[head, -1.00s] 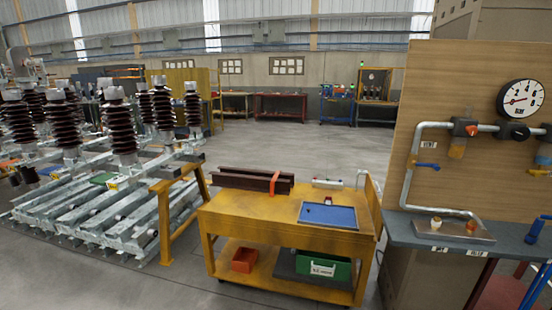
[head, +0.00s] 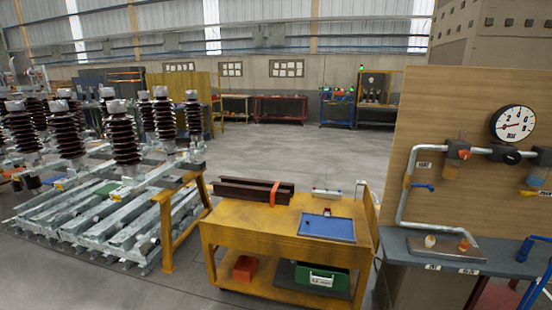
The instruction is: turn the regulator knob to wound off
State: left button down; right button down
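The pipework hangs on a wooden panel (head: 430,120) at the right. A round white pressure gauge (head: 513,123) sits at its upper right. Just below the gauge is a dark regulator knob (head: 507,154) on the grey pipe; its turned position is too small to read. A blue lever (head: 424,187) is lower on the pipe. Neither of my grippers is in view.
A grey bench (head: 440,258) stands below the panel, with a metal plate and two small knobs on it. A yellow cart (head: 250,226) with a blue tray (head: 327,228) stands to its left. Insulators on steel frames (head: 90,215) fill the left. Open floor (head: 300,150) lies behind.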

aim_at(512, 158)
jog(key=z, duration=1.5)
